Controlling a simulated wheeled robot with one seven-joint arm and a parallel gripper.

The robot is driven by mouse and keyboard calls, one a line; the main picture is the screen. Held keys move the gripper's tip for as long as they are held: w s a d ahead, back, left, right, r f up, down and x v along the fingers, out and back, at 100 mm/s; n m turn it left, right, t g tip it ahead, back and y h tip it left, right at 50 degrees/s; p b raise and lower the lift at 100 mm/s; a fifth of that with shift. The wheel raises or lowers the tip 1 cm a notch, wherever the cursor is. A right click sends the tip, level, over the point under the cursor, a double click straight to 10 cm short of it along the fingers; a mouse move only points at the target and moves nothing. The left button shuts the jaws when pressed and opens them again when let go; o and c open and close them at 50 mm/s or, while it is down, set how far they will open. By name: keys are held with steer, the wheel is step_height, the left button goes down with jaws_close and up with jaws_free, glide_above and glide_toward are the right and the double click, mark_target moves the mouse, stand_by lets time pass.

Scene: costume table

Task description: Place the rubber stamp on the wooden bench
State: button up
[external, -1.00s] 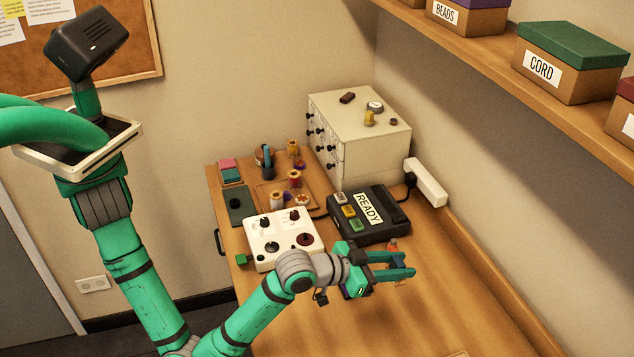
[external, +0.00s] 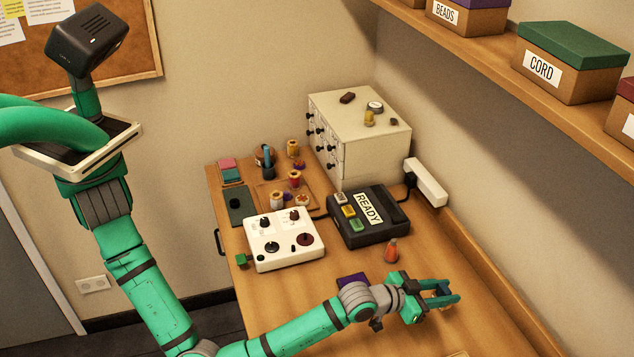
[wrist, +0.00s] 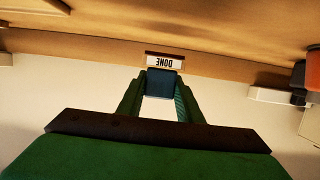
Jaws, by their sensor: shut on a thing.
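My gripper (external: 453,292) reaches out over the right part of the wooden bench (external: 310,325). In the wrist view its fingers (wrist: 160,84) are shut on the dark blue handle of the rubber stamp (wrist: 164,61). In the external view the stamp is mostly hidden by the fingers. I cannot tell whether it touches the bench or hangs just above it.
An orange bottle-like thing (external: 391,252) and a purple block (external: 352,279) stand near my arm. A black READY device (external: 375,230), white control box (external: 285,258) and cream drawer cabinet (external: 375,155) stand farther back. Bench around my gripper is mostly clear; a raised wooden edge (external: 480,268) runs along the wall.

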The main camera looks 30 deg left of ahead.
steer(key=shift+w+d+f, duration=0.15)
steer(key=shift+d+f, duration=0.25)
steer(key=shift+f, duration=1.65)
steer(key=shift+f, duration=0.15)
steer(key=o, duration=1)
steer(key=shift+o, duration=0.2)
steer(key=shift+a+r, duration=0.1)
steer(key=shift+r, duration=0.15)
steer(key=v, duration=1.1)
steer(key=shift+s+a+r, duration=0.15)
steer(key=shift+s+a, duration=0.05)
steer(key=shift+s, duration=0.1)
